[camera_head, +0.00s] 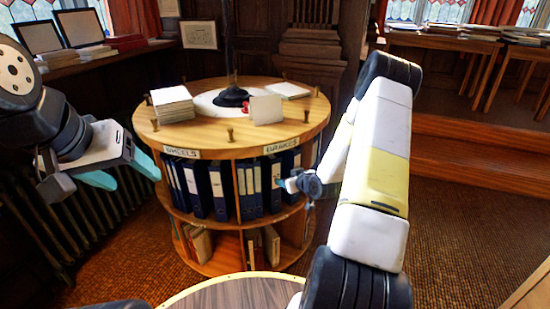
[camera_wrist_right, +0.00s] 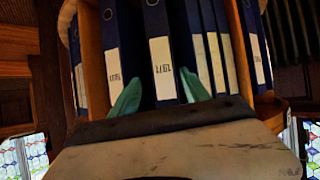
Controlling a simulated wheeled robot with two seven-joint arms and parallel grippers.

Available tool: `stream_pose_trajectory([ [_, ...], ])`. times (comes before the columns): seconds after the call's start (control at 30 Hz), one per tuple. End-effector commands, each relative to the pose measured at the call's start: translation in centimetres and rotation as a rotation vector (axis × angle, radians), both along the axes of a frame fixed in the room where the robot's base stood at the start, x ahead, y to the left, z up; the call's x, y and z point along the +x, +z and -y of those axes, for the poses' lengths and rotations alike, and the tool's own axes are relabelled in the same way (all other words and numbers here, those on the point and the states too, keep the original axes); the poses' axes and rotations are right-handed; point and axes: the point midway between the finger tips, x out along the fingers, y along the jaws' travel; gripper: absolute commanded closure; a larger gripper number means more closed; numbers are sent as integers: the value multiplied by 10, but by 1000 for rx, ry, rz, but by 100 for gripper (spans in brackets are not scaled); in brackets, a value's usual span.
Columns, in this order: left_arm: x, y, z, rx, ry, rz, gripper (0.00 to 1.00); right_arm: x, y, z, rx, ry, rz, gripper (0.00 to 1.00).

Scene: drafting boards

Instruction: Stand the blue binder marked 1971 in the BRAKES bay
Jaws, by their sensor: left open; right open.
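In the right wrist view, a blue binder (camera_wrist_right: 161,65) with a white spine label stands upright between other blue binders; its sideways digits seem to read 1971. My open right gripper (camera_wrist_right: 157,92) has one teal fingertip on each side of this spine; I cannot tell whether they touch it. In the head view, my right gripper (camera_head: 290,184) is at the front of the bay under the BRAKES sign (camera_head: 283,145), which holds several blue binders (camera_head: 250,188). My left gripper (camera_head: 122,174) is open and empty, left of the round shelf.
The round wooden shelf (camera_head: 215,142) has a WHEELS sign (camera_head: 181,152) over another bay of binders (camera_head: 198,190). Its top carries a stack of cards (camera_head: 172,104) and small pegs. Lower shelves hold books (camera_head: 264,247). A round table (camera_head: 235,292) stands in front.

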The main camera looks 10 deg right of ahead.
Motion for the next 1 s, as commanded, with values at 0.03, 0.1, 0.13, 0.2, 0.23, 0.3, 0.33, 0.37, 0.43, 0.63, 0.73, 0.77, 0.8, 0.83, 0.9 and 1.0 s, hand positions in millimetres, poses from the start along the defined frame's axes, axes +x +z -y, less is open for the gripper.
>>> stream_pose_trajectory([
  [0.03, 0, 0, 0, 0, 0, 0, 33, 4, 30, -1, -36, 5, -16, 46],
  [0.1, 0, 0, 0, 0, 0, 0, 33, 1, 63, -3, -73, -2, -66, 46],
  [0.13, 0, 0, 0, 0, 0, 0, 33, -2, 77, -4, -87, -7, -87, 46],
  [0.2, 0, 0, 0, 0, 0, 0, 33, -11, 111, -7, -114, -25, -129, 46],
  [0.23, 0, 0, 0, 0, 0, 0, 33, -16, 125, -8, -123, -33, -147, 46],
  [0.3, 0, 0, 0, 0, 0, 0, 33, -31, 158, -13, -137, -55, -185, 46],
  [0.33, 0, 0, 0, 0, 0, 0, 33, -39, 172, -16, -140, -66, -202, 46],
  [0.37, 0, 0, 0, 0, 0, 0, 33, -48, 185, -18, -144, -76, -217, 46],
  [0.43, 0, 0, 0, 0, 0, 0, 33, -70, 215, -26, -141, -101, -251, 46],
  [0.63, 0, 0, 0, 0, 0, 0, 33, -154, 286, -52, -90, -159, -344, 46],
  [0.73, 0, 0, 0, 0, 0, 0, 33, -203, 310, -67, -42, -173, -392, 46],
  [0.77, 0, 0, 0, 0, 0, 0, 33, -219, 315, -72, -25, -173, -406, 46],
  [0.8, 0, 0, 0, 0, 0, 0, 33, -238, 322, -78, -4, -174, -424, 46],
  [0.83, 0, 0, 0, 0, 0, 0, 33, -253, 325, -83, 12, -171, -438, 46],
  [0.9, 0, 0, 0, 0, 0, 0, 33, -283, 331, -91, 47, -164, -467, 46],
  [1.0, 0, 0, 0, 0, 0, 0, 33, -316, 335, -101, 84, -151, -503, 46],
])
